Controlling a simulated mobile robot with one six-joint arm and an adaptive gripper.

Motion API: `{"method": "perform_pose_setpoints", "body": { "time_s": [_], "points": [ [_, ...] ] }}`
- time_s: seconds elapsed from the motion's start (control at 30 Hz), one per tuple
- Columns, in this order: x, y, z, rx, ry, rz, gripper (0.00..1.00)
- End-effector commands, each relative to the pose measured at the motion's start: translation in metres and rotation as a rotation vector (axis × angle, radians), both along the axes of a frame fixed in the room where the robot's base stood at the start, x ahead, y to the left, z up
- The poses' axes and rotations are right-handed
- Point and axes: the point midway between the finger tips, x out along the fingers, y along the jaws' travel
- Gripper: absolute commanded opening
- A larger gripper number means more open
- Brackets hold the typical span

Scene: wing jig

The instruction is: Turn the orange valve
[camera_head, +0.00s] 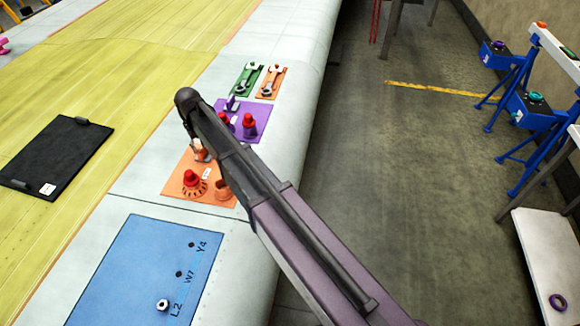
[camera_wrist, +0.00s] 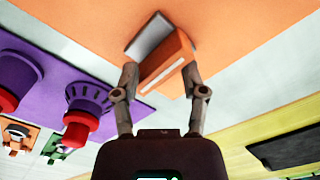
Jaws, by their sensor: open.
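The orange panel (camera_wrist: 215,25) fills the top of the wrist view. A blocky orange handle with a white stripe, which looks like the orange valve (camera_wrist: 172,62), stands out from it. My gripper (camera_wrist: 161,72) is open, with one finger on each side of the handle. I cannot tell whether either finger touches it. In the head view the orange panel (camera_head: 174,184) lies on the pale wing edge, partly hidden by my arm. My gripper is not clearly visible there.
A purple panel (camera_wrist: 20,38) with red-tipped knobs (camera_wrist: 75,132) lies beside the orange one. Green (camera_head: 246,78) and smaller orange (camera_head: 271,82) panels lie beyond. A black plate (camera_head: 60,150) and a blue panel (camera_head: 150,265) are on the wing. Blue stands (camera_head: 535,115) are at right.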

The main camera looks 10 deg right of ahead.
Motion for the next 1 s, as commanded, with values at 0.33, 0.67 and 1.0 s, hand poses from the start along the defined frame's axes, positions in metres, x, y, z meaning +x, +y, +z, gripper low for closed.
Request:
{"method": "perform_pose_setpoints", "body": {
  "time_s": [0.33, 0.67, 1.0],
  "points": [
    [0.000, 0.000, 0.035, 0.000, 0.000, -0.003, 0.56],
    [0.000, 0.000, 0.063, 0.000, 0.000, -0.004, 0.56],
    [0.000, 0.000, 0.091, 0.000, 0.000, -0.004, 0.56]
  ]
}}
